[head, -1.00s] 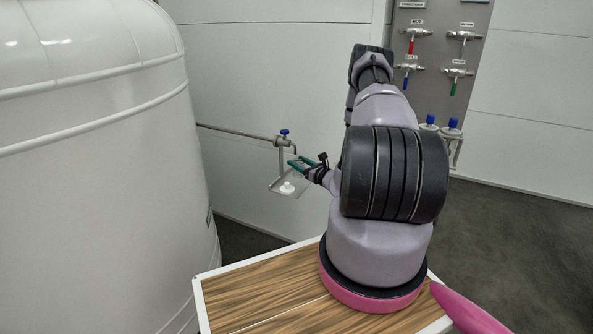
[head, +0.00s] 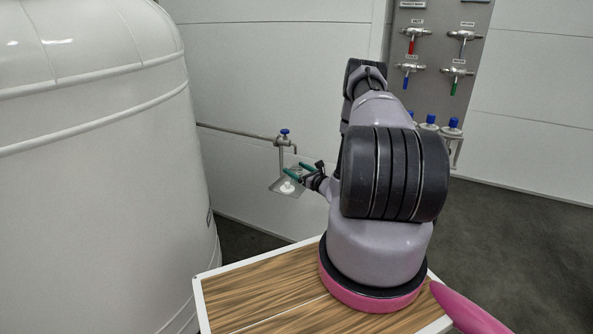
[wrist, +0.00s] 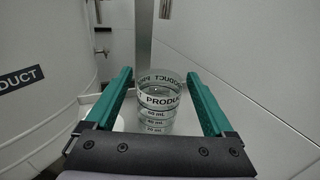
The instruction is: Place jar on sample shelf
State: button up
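The jar (wrist: 157,105) is clear, with a PRODUCT label and mL marks. It stands upright on a small metal plate (head: 275,187) under a tap. My gripper (wrist: 157,73) is open, with one green finger on each side of the jar and a visible gap to both. In the head view, my gripper (head: 294,167) is above the plate, and a small pale shape there is too small to make out. A rack on the back wall holds blue-capped bottles (head: 429,122); my arm partly hides it. I cannot tell whether it is the sample shelf.
A thin pipe with a blue-handled tap (head: 285,134) runs over the plate. A large white tank (head: 95,180) fills the left side. A grey panel (head: 440,45) with several valves is at the back right. The wooden top (head: 262,290) under my arm is bare.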

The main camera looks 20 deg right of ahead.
jog(key=shift+r, duration=0.1)
jog(key=shift+s+d, duration=0.1)
jog(key=shift+s, duration=0.2)
jog(key=v, duration=1.1)
jog(key=w+a+r+n+g+y, duration=0.1)
jog(key=a+r+n+g+y, duration=0.3)
jog(key=r, duration=0.4)
jog(key=w+a+r+n+g+y, duration=0.1)
jog(key=a+r+n+y, duration=0.4)
jog(key=r, duration=0.4)
jog(key=s+a+r+n+g, duration=0.6)
jog(key=a+r+n+g, duration=0.2)
jog(key=a+r, duration=0.35)
jog(key=s+a+r+n+g+h, duration=0.35)
jog(key=s+r+n+h, duration=0.3)
jog(key=s+r, duration=0.4)
jog(key=s+d+r+n+t+h, duration=0.2)
jog(key=s+r+n+t+h, duration=0.3)
jog(key=s+r, duration=0.4)
jog(key=shift+s+d+t, duration=0.25)
jog(key=shift+s+t, duration=0.4)
jog(key=shift+s, duration=0.45)
